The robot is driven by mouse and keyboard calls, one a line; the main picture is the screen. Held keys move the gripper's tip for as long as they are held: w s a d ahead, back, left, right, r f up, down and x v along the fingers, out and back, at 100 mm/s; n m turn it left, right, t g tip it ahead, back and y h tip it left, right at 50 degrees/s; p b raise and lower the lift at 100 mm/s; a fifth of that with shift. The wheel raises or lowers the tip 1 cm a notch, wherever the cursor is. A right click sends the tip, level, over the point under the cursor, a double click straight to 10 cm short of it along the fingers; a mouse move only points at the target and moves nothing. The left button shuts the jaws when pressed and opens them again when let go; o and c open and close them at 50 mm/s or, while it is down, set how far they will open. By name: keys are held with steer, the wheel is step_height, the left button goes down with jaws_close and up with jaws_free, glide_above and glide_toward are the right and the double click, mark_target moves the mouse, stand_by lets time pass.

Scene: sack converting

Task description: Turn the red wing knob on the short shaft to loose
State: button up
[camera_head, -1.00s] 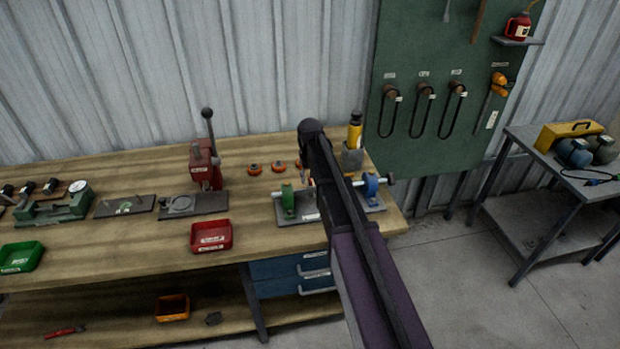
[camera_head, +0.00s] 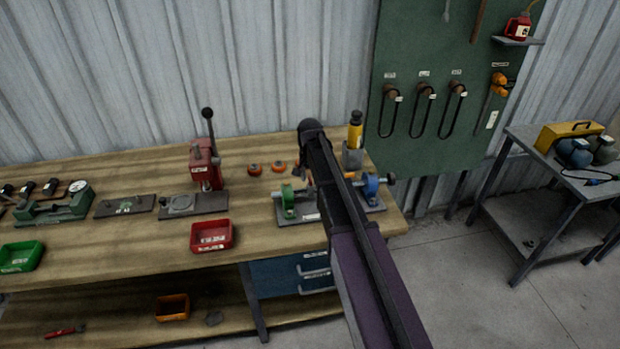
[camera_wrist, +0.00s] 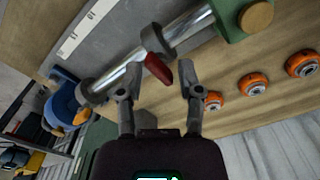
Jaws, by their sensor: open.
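In the wrist view the red wing knob (camera_wrist: 158,69) stands out from a dark collar on the short shaft (camera_wrist: 189,24). My gripper (camera_wrist: 157,75) is open, with one finger on each side of the knob's red wing. I see a gap between the wing and each finger. The shaft runs between a green support (camera_wrist: 232,17) and a blue support (camera_wrist: 62,109). In the head view the green support (camera_head: 288,202) and blue support (camera_head: 371,185) show, but my arm hides the knob and most of the shaft.
Several orange-rimmed rollers (camera_wrist: 253,84) lie on the wooden bench beside the fixture. A yellow bottle (camera_head: 355,132) stands behind it. A red lever press (camera_head: 205,165) and a red bin (camera_head: 211,236) are to the left. Bare bench top lies between the bin and the fixture.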

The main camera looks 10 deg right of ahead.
mark_target(310, 179)
steer(key=m, duration=1.1)
step_height(310, 179, up, 14)
steer(key=p, duration=1.4)
steer(key=s+f+n+b, duration=0.3)
steer(key=s+n, duration=0.9)
steer(key=s, duration=0.4)
steer(key=s+f+n+b, duration=0.2)
steer(key=s+f+b, duration=0.1)
steer(key=f+b, duration=0.6)
steer(key=s+f+n+b, duration=0.2)
steer(key=s+f+b, duration=0.1)
steer(key=f+b, duration=0.6)
steer(key=s+f+n+b, duration=0.1)
steer(key=s+f+b, duration=0.3)
steer(key=f+b, duration=0.6)
steer(key=shift+n, duration=0.4)
stand_by(0.3)
